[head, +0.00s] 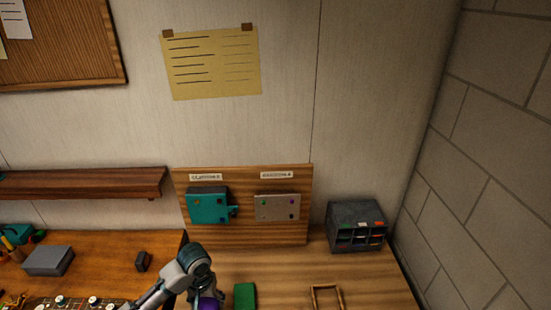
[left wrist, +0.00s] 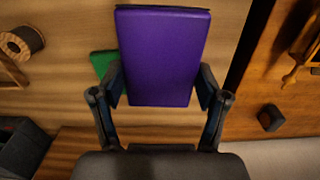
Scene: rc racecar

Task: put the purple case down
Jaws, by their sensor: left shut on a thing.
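The purple case (left wrist: 162,55) is a flat rectangular block held between the two fingers of my left gripper (left wrist: 164,88) in the left wrist view. In the head view only a small purple part of the case (head: 208,304) shows at the bottom edge, below my left gripper (head: 204,297). The gripper is shut on the case, over the wooden bench. I cannot tell whether the case touches the bench. My right gripper is in neither view.
A green block (head: 245,296) lies just right of the case; it also shows in the left wrist view (left wrist: 102,63). A wooden frame (head: 326,297) and a dark compartment box (head: 356,226) stand farther right. A grey box (head: 48,261) and small dark block (head: 143,261) are left.

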